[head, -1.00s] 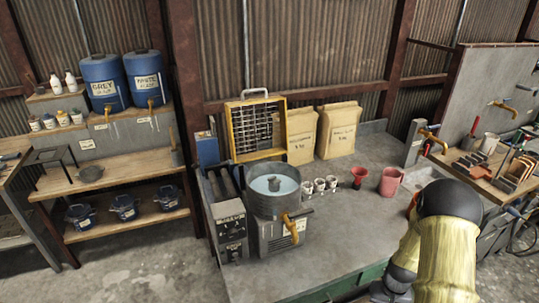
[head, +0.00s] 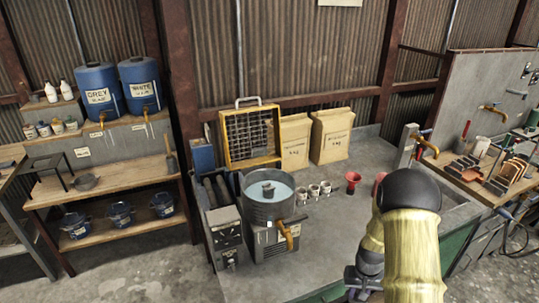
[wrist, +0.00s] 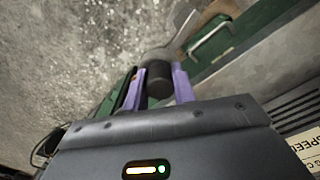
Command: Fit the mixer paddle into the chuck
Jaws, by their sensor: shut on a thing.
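In the wrist view my gripper (wrist: 160,88) has its two purple fingers closed on a dark, round-ended piece. This looks like the shank of the mixer paddle (wrist: 158,63), with a grey part reaching up and away beyond the fingers. The paddle's far end is blurred against the floor and a green edge. In the head view my arm hides most of the gripper, low at the right of centre, and I cannot make out the paddle there. I cannot identify the chuck in either view.
A grey vented housing with a "SPEED" label (wrist: 303,146) is close at the wrist view's right.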

